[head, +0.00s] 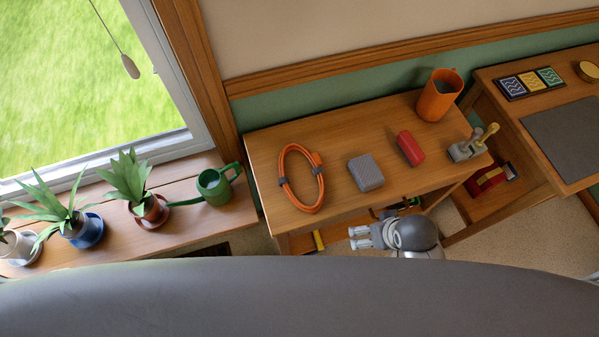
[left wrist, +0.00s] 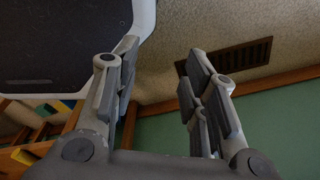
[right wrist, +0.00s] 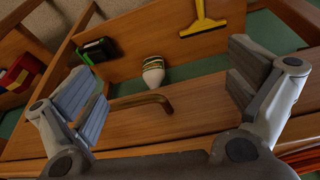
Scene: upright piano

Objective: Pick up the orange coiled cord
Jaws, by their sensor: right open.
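The orange coiled cord (head: 289,203) lies as an oval loop with dark ties on the left part of the wooden table (head: 262,150). An orange strip at the lower right edge of the right wrist view looks like part of the cord (right wrist: 302,160). My right gripper (head: 354,238) is open and empty at the table's front edge, to the right of the cord and apart from it. Its fingers are spread in the right wrist view (right wrist: 160,88). My left gripper (left wrist: 162,78) is open and empty in its own wrist view and does not show in the head view.
A grey box (head: 366,173), a red block (head: 410,148), an orange mug (head: 438,97) and a grey-and-yellow item (head: 466,147) stand right of the cord. Potted plants and a green watering can (head: 215,188) line the sill.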

